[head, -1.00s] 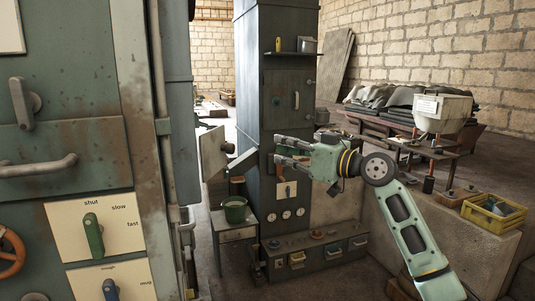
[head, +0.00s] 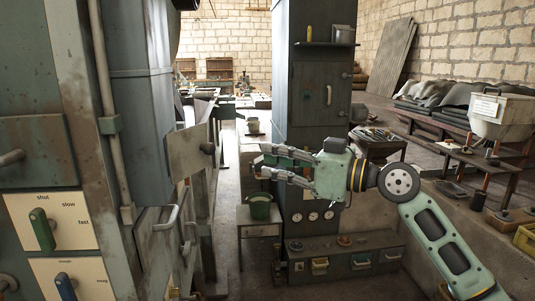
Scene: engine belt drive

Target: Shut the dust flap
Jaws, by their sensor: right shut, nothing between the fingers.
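My left gripper is out of view.
The machine's panel with a green switch (head: 42,229) fills the left. A tall dark cabinet (head: 307,95) rises behind my right gripper. A narrow floor aisle lies between machine and cabinet.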

